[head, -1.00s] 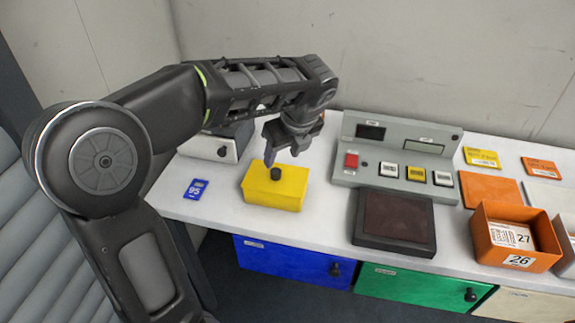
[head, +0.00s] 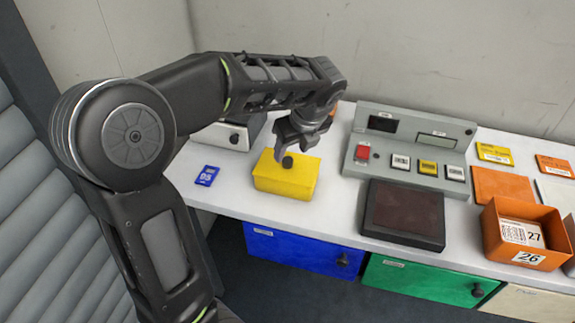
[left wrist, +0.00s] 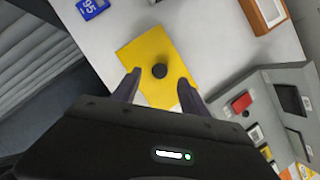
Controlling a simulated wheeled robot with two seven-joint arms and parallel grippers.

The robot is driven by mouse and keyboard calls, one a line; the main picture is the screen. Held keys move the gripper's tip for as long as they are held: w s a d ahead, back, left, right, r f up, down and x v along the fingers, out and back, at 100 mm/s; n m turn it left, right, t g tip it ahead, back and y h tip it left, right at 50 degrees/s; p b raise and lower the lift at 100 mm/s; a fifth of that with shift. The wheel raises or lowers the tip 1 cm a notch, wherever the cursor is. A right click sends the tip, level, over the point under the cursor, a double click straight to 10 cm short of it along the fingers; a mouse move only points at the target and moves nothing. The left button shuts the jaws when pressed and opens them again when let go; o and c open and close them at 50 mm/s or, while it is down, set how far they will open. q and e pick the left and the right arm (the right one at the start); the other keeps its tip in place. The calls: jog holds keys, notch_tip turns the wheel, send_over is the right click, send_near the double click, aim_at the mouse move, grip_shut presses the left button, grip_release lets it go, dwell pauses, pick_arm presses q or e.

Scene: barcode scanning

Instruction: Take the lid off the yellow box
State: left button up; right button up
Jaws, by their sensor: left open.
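The yellow box (head: 286,178) stands on the white table, closed by a yellow lid with a dark round knob (head: 288,161) on top. My left gripper (head: 294,151) is open and points down just above the knob in the head view. In the left wrist view, the yellow lid (left wrist: 157,48) lies beyond the two fingers, and the dark knob (left wrist: 160,71) shows between and slightly ahead of the fingertips of my left gripper (left wrist: 160,84). The fingers seem not to touch the knob. My right gripper is not in view.
A blue tag marked 95 (head: 207,176) lies left of the box. A grey console with buttons (head: 415,135) and a dark pad (head: 403,213) stand to the right. An orange bin (head: 524,235) holds cards. A white device (head: 232,134) is behind the box.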

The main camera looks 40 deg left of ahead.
aim_at(288, 160)
pick_arm(q)
jog(key=x, duration=0.4)
jog(key=shift+f, duration=0.4)
jog(key=shift+c, duration=0.3)
grip_shut()
dwell(0.3)
